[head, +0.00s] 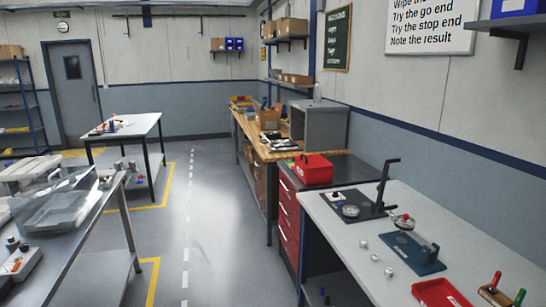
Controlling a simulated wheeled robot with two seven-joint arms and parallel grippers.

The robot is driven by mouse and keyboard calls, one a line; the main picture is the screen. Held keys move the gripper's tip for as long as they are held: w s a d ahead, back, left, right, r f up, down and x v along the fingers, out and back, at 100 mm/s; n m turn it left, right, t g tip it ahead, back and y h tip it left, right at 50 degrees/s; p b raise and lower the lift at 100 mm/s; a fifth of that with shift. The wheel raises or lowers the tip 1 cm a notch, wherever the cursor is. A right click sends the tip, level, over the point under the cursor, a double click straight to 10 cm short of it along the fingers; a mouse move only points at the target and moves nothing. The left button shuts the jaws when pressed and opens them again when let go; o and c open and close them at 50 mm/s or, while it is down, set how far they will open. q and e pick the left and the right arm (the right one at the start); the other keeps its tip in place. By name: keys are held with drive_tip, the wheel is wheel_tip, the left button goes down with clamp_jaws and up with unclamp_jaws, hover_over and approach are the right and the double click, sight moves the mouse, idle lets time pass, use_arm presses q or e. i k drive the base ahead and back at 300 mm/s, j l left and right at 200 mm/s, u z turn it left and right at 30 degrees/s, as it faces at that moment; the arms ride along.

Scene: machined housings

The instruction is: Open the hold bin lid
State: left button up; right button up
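A red box (313,170), the likeliest hold bin, sits on the dark top of a red drawer cabinet (290,218) right of the middle. A small pale label shows on its side. Its top looks closed, but it is too small to make out the lid's edge or any hinge. Neither of my grippers is in view, and nothing touches the box.
A pale workbench (340,240) at the right holds fixtures, several small metal parts and a red tray (440,293). A wooden bench (262,150) stands beyond the cabinet. A metal table (85,225) with clear-covered trays is at left. The aisle floor (205,225) between is clear.

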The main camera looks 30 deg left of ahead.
sight(311, 162)
drive_tip(key=i+j+u, duration=0.45)
drive_tip(key=i, duration=0.25)
drive_tip(key=i+j+u, duration=0.2)
drive_tip(key=i, duration=0.2)
